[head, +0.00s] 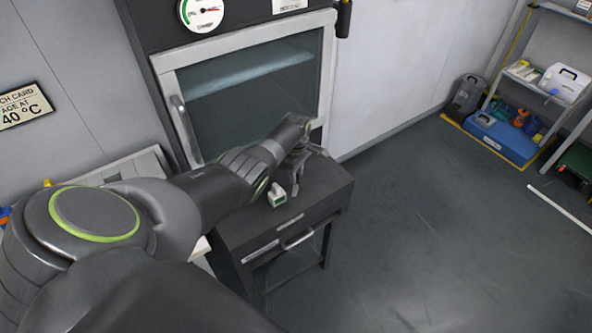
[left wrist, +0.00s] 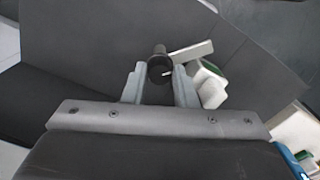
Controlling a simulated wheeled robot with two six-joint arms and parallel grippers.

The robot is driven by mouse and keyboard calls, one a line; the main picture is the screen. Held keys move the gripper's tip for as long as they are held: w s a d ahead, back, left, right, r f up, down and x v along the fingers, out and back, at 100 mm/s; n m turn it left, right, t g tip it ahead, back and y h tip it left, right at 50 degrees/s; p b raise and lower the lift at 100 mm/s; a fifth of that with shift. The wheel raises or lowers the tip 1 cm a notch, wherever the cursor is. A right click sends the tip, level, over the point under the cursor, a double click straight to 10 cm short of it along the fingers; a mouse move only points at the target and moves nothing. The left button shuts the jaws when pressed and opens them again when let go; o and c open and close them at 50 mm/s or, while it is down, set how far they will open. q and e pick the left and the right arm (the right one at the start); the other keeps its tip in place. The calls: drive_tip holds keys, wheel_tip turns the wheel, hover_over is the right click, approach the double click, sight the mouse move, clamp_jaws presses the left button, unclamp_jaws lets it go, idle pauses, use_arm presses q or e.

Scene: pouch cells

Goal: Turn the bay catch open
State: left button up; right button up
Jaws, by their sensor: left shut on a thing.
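My left gripper (head: 294,180) reaches down over the dark cabinet top in front of the glass-doored chamber. In the left wrist view its two fingers (left wrist: 159,78) are shut on a black round knob (left wrist: 160,68), which looks to be the bay catch. A pale flat bar (left wrist: 192,53) runs to the right just behind the knob; I cannot tell whether it joins it. In the head view the knob is hidden by my gripper and wrist. My right gripper is not in view.
A small white and green block (head: 277,195) stands on the cabinet (head: 325,190) close to the gripper. The chamber door (head: 250,90) is shut behind. A shelf with a blue bin (head: 505,140) stands at the right. The grey floor (head: 430,240) between is clear.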

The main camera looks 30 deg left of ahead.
use_arm(q)
drive_tip(key=n+p, duration=0.1)
drive_tip(key=n, duration=0.2)
drive_tip(key=shift+r+n, duration=0.1)
drive_tip(key=shift+n, duration=2.5)
drive_tip(key=o, duration=1)
drive_tip(key=shift+p, duration=0.3)
